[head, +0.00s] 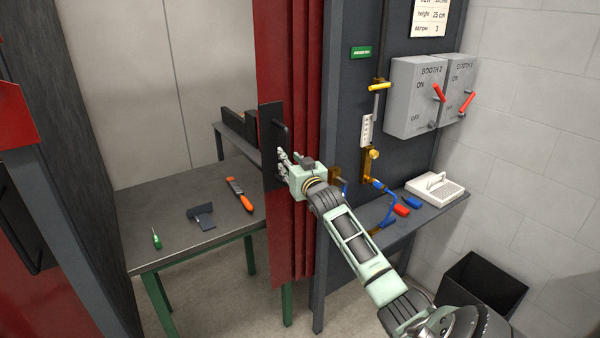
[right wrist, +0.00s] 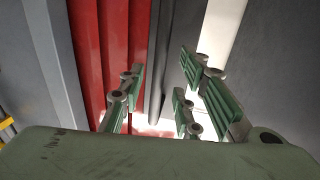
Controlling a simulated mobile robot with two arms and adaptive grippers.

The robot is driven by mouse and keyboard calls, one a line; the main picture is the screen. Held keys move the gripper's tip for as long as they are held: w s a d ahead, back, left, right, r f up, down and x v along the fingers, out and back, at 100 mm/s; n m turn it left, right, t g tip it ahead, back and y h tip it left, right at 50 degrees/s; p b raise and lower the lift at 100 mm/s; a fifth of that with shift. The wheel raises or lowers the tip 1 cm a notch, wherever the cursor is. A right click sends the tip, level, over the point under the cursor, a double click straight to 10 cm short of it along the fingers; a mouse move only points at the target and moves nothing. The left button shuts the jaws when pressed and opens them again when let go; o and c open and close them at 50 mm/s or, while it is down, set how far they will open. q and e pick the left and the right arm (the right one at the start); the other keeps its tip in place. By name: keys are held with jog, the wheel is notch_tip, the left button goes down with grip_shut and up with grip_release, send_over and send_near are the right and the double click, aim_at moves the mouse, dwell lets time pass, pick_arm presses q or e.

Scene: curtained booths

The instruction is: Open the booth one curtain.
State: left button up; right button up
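A red curtain (head: 301,70) hangs in folds, bunched at the right side of the booth opening. Its leading edge carries a dark plate with an upright handle (head: 283,125). My right gripper (head: 284,167) is at the lower part of this handle. In the right wrist view, the fingers of my right gripper (right wrist: 160,100) are spread apart, with red folds (right wrist: 100,50) and a dark upright strip beyond and between them. I cannot tell whether they touch the handle. My left gripper is not in view.
The booth opening left of the curtain is clear, showing a table (head: 180,250) with a orange-handled tool (head: 240,195), a bracket (head: 202,216) and a green screwdriver (head: 156,238). Two grey switch boxes (head: 415,90), a shelf (head: 440,212) and a black bin (head: 485,285) stand right.

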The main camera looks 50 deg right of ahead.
jog(key=v, duration=0.9)
jog(key=shift+w, duration=0.1)
